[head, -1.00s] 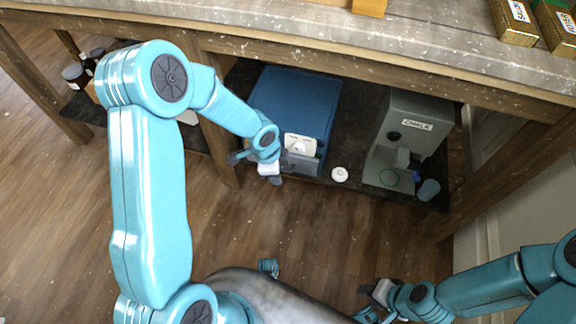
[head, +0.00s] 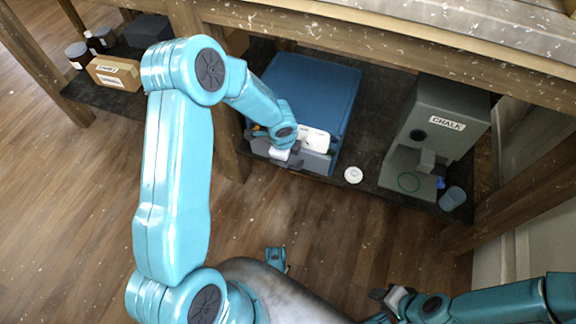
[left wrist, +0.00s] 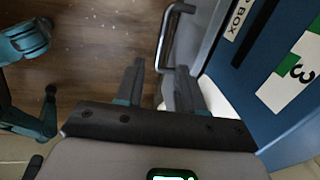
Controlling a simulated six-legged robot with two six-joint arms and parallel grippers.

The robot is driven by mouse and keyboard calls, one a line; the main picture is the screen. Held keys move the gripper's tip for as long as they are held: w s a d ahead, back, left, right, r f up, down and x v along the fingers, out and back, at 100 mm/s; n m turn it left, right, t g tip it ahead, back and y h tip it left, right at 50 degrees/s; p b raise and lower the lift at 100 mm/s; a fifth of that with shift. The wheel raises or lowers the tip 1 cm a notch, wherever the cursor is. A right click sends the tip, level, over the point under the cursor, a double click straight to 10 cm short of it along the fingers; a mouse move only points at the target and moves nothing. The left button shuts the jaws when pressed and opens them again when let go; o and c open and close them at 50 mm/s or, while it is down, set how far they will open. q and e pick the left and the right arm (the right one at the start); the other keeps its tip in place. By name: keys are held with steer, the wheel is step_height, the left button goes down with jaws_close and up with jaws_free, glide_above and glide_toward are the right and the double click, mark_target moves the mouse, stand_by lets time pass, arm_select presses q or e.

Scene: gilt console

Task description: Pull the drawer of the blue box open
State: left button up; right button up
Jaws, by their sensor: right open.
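The blue box (head: 312,95) sits on the low shelf under the table. A grey drawer front (head: 316,161) with a white piece above it shows at its near side. My left gripper (head: 283,158) is at the left part of this front. In the left wrist view, the fingers of my left gripper (left wrist: 158,88) are apart. A silver bar handle (left wrist: 166,40) lies just beyond and partly between them; contact cannot be told. The blue box (left wrist: 275,130) fills the right side there, with a "BOX" label and a 3. My right gripper (head: 385,299) is open and empty, low over the floor.
A grey chalk dispenser (head: 440,115) stands right of the box, with a small cup (head: 452,198) beside it. A white round thing (head: 353,175) lies between them. A wooden table leg (head: 222,130) stands close left of the box. The floor in front is clear.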

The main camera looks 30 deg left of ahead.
arm_select(q)
steer(key=f+b, duration=0.1)
steer(key=f, duration=0.2)
steer(key=w+f+b, duration=0.1)
steer(key=f, duration=0.2)
steer(key=shift+w+a+f, duration=0.1)
steer(key=shift+a+f, duration=0.05)
jaws_close()
